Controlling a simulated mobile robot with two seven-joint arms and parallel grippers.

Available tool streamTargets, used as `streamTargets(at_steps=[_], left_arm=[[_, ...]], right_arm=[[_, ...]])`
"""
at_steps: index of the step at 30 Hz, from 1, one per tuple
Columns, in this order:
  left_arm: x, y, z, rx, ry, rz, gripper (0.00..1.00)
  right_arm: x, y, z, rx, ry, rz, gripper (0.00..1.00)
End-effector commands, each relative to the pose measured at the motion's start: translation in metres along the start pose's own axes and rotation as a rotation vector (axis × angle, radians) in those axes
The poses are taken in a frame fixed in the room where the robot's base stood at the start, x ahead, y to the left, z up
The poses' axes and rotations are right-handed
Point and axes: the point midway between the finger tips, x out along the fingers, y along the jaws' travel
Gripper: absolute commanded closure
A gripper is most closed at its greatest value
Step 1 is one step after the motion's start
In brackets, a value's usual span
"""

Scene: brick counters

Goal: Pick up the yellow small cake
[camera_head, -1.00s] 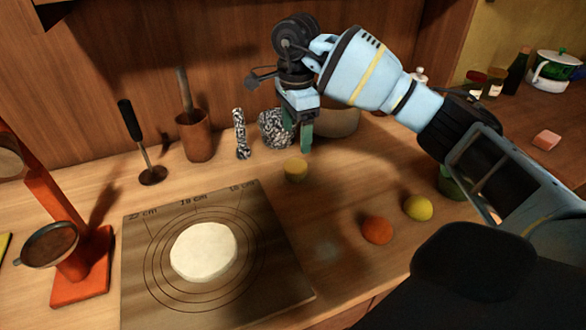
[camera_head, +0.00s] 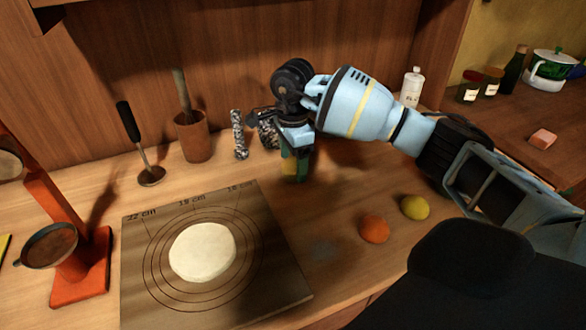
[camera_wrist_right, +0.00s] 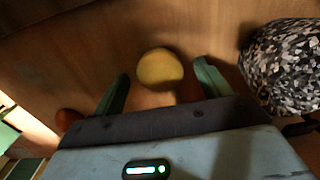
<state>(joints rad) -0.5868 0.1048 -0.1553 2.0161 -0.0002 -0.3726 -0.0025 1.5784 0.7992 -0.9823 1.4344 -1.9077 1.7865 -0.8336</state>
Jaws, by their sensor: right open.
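The yellow small cake (camera_head: 288,167) stands on the wooden counter behind the board's right corner. In the head view my right gripper's green fingers partly hide it. In the right wrist view the round yellow cake (camera_wrist_right: 160,69) shows just ahead of and between the two green fingers. My right gripper (camera_head: 297,170) points down at the cake. It is open, with a finger on either side of the cake's line, and it also shows in the right wrist view (camera_wrist_right: 160,88). My left gripper is not in view.
A speckled black-and-white object (camera_wrist_right: 284,66) stands close to the right gripper. A speckled cylinder (camera_head: 238,135) and a wooden mortar (camera_head: 194,137) stand behind. An orange (camera_head: 374,229) and a yellow fruit (camera_head: 415,207) lie to the right. A board (camera_head: 270,270) with dough (camera_head: 203,252) lies in front.

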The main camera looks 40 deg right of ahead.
Motion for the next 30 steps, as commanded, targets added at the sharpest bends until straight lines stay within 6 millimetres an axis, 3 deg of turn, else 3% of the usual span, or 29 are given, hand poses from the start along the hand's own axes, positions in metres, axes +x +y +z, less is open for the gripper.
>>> streamTargets(at_steps=[5, 16, 25, 30], left_arm=[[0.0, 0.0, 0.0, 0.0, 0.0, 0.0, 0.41], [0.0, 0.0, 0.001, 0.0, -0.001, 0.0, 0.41], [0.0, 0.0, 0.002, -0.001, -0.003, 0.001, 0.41], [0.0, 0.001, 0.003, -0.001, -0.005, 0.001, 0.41]], right_arm=[[0.0, 0.0, 0.0, 0.0, 0.0, 0.0, 0.26], [0.0, 0.0, 0.0, 0.0, 0.0, 0.0, 0.72], [-0.003, 0.0, 0.0, 0.0, 0.0, 0.0, 0.72], [-0.014, -0.001, 0.0, 0.0, -0.001, -0.001, 0.72]])
